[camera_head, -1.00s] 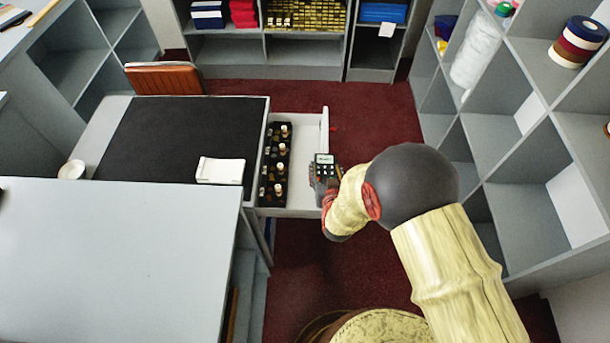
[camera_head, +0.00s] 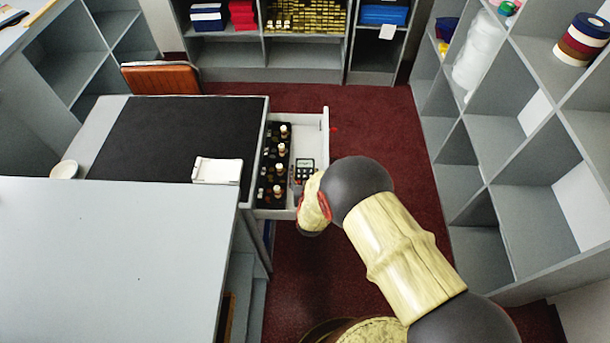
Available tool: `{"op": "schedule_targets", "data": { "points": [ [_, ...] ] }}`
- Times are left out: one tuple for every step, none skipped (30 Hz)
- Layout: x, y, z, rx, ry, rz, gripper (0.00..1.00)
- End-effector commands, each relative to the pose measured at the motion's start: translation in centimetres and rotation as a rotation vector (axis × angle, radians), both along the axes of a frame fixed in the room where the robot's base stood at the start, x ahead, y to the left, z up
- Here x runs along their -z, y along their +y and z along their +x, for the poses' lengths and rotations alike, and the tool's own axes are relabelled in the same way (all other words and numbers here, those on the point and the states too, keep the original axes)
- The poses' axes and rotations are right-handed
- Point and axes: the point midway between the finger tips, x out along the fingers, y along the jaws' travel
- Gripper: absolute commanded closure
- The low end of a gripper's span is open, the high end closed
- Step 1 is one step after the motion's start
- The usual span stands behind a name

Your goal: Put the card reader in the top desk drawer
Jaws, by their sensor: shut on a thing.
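The card reader (camera_head: 304,168) is a small dark device with a light screen and a keypad. It is at or over the right part of the open top desk drawer (camera_head: 312,128); I cannot tell if it touches the drawer floor. My gripper (camera_head: 301,184) is shut on the card reader's near end, and my wrist hides most of the fingers. The drawer is pale grey and pulled out to the right of the desk. A black tray with several small bottles (camera_head: 279,168) fills its left side.
The desk has a black mat (camera_head: 180,135) with a white pad (camera_head: 217,171) on it. A white cup (camera_head: 64,170) stands at the desk's left. An orange-brown chair (camera_head: 160,78) is behind the desk. Grey shelves (camera_head: 490,135) line the right side. Dark red carpet (camera_head: 375,120) lies clear between.

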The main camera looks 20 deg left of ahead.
Motion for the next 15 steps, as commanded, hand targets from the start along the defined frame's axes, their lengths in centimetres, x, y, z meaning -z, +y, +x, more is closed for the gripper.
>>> {"op": "schedule_targets", "data": {
  "points": [
    [-0.14, 0.12, 0.16, 0.000, -0.004, 0.003, 0.89],
    [-0.21, 0.13, 0.17, 0.000, -0.005, 0.003, 0.89],
    [-0.28, 0.12, 0.17, 0.000, -0.005, 0.003, 0.89],
    [-0.30, 0.12, 0.17, 0.000, -0.005, 0.003, 0.89],
    [-0.30, 0.11, 0.17, 0.000, -0.005, 0.003, 0.89],
    [-0.29, 0.11, 0.16, 0.000, -0.004, 0.003, 0.89],
    [-0.25, 0.10, 0.16, 0.000, -0.004, 0.003, 0.89],
    [-0.16, 0.10, 0.15, 0.000, -0.004, 0.003, 0.89],
    [-0.02, 0.09, 0.15, 0.000, -0.004, 0.003, 0.89],
    [0.09, 0.10, 0.15, 0.000, -0.004, 0.003, 0.89],
    [0.19, 0.09, 0.15, 0.000, -0.004, 0.003, 0.89],
    [0.31, 0.09, 0.15, 0.000, -0.004, 0.003, 0.90],
    [0.40, 0.09, 0.14, 0.000, -0.004, 0.003, 0.90],
    [0.48, 0.10, 0.15, 0.000, -0.004, 0.003, 0.90],
    [0.58, 0.09, 0.15, 0.000, -0.004, 0.003, 0.90]
  ]
}}
